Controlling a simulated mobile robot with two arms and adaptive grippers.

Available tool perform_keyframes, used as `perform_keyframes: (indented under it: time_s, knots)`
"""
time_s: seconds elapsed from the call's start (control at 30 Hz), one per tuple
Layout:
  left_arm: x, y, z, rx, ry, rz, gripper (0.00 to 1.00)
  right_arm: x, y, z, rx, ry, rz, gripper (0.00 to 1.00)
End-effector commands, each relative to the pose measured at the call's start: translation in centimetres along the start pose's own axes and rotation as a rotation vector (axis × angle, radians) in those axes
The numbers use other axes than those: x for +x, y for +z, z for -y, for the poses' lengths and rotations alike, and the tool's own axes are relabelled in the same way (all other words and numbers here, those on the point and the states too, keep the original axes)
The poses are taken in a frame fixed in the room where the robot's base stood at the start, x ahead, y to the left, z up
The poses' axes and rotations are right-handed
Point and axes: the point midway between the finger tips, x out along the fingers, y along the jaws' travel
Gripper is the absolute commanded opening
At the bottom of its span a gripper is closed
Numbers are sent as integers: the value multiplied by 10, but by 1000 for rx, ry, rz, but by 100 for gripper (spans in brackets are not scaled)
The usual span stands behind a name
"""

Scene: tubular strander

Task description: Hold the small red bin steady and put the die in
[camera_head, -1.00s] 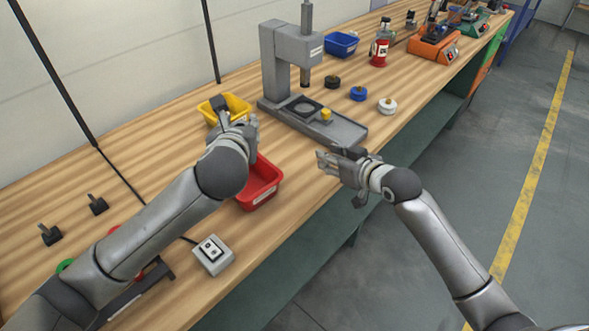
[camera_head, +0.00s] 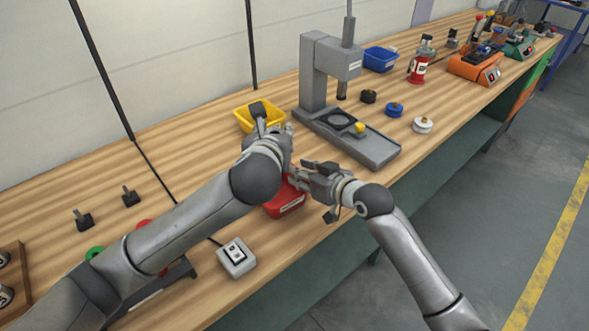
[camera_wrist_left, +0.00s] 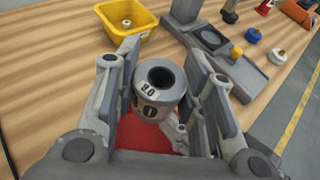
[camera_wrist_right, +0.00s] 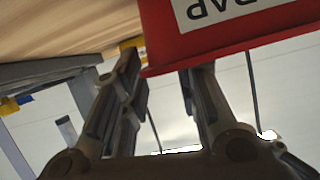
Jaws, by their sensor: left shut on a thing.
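My left gripper (camera_head: 286,142) hides part of the bin and the die in the head view. My right gripper (camera_head: 298,176) is at the bin's right side. In the right wrist view its fingers (camera_wrist_right: 162,78) are apart, with the bin's labelled wall (camera_wrist_right: 215,42) by the tips.
A yellow bin (camera_head: 243,117) stands just behind my left gripper. The grey press (camera_head: 325,75) with its base is to the right. A grey switch box (camera_head: 237,258) sits in front of the left arm. Black, blue and white knobs lie beyond the press.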

Motion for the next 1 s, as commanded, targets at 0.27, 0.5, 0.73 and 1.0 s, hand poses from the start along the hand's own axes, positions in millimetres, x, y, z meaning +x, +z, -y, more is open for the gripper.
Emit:
perform_keyframes:
  time_s: [0.27, 0.5, 0.73, 1.0]
  knots:
    - [-1, 2, 0, -1, -1, 5, 0, 30, -1, 0, 0, 0, -1, 29]
    - [-1, 2, 0, -1, -1, 5, 0, 37, 0, 0, -1, 0, 0, 29]
    - [-1, 2, 0, -1, -1, 5, 0, 37, 0, 0, -1, 0, 0, 25]
    - [-1, 2, 0, -1, -1, 5, 0, 36, 0, 0, -1, 0, 0, 0]
